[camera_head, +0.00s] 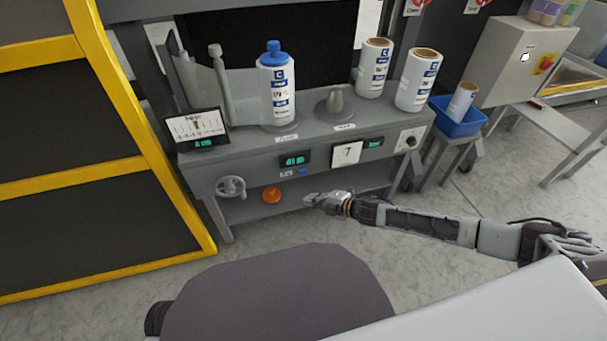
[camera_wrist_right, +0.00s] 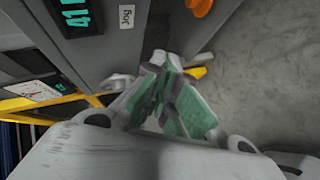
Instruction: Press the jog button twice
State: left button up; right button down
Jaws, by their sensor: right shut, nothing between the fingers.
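The jog button (camera_head: 302,171) looks like a small blue spot on the front of the grey machine, just right of its white label (camera_head: 287,173) and below a green-lit display. In the wrist view the jog label (camera_wrist_right: 127,17) shows near the top, but I cannot make out the button there. My right gripper (camera_head: 312,200) is shut and empty, in front of the machine and lower than the button in the picture. Its fingertips (camera_wrist_right: 160,60) meet in the wrist view; the exact gap to the panel is unclear. My left gripper is out of view.
An orange knob (camera_head: 272,195) and a grey handwheel (camera_head: 231,186) are left of my right gripper. A blue-capped bottle (camera_head: 277,90) and two white cylinders stand on the machine top. A blue bin (camera_head: 460,122) is at right.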

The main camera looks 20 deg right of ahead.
aim_at(303, 172)
jog(key=shift+w, duration=0.15)
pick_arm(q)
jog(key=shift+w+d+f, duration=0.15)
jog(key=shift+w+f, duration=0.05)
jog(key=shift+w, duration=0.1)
pick_arm(e)
jog(key=w, duration=0.8)
jog(key=shift+w+a, duration=0.15)
jog(key=shift+w, duration=0.1)
dwell(0.6)
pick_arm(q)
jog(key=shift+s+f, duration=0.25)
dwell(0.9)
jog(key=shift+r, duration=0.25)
pick_arm(e)
jog(key=shift+w, duration=0.35)
